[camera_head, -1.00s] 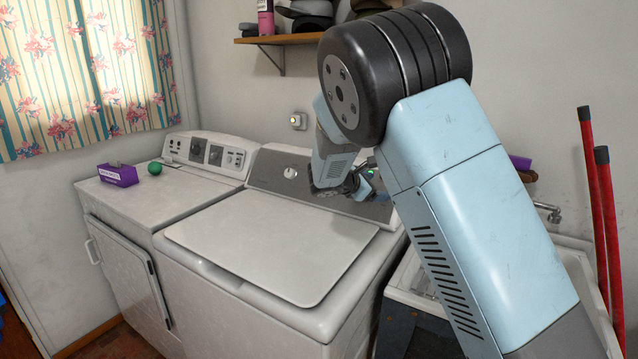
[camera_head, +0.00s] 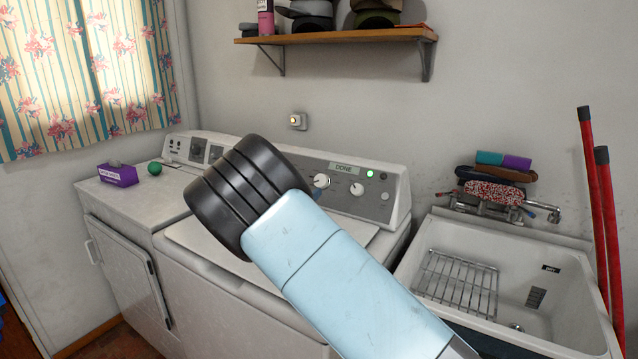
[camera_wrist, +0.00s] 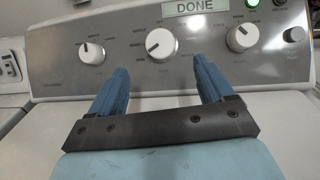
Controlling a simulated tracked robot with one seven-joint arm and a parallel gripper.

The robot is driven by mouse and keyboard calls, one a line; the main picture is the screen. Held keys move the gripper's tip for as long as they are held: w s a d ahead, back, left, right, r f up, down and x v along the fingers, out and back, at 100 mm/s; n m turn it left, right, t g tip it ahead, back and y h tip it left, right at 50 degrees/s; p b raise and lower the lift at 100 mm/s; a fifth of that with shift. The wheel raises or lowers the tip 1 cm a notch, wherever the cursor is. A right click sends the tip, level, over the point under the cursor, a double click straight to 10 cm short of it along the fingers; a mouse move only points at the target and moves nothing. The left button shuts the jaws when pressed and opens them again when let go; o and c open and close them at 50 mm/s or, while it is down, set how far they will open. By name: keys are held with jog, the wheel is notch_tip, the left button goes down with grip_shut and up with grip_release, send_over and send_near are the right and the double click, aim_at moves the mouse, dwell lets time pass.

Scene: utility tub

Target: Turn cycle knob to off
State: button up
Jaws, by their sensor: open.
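The washer's control panel (camera_head: 335,165) carries three white knobs and a DONE display (camera_wrist: 194,7). In the wrist view are the left knob (camera_wrist: 91,53), the middle knob (camera_wrist: 161,43) and the right knob (camera_wrist: 242,37). Their labels are too blurred to read, so I cannot tell which is the cycle knob. The middle knob's pointer line slants down-left. My gripper (camera_wrist: 160,68) is open and empty. Its blue fingertips appear below and on either side of the middle knob, seemingly apart from it.
A green light (camera_head: 370,174) glows beside the display, and a small button (camera_wrist: 293,34) sits at the panel's right. The dryer (camera_head: 130,215) stands left, with a purple box (camera_head: 118,177) and green ball (camera_head: 155,169) on top. A sink (camera_head: 540,270) is at right, a shelf (camera_head: 350,37) above.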

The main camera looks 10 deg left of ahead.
aim_at(320, 180)
jog(key=x, duration=1)
jog(key=shift+w, duration=0.15)
jog(key=shift+c, duration=0.4)
jog(key=c, duration=1)
jog(key=shift+o, duration=0.2)
jog(key=shift+m, duration=0.3)
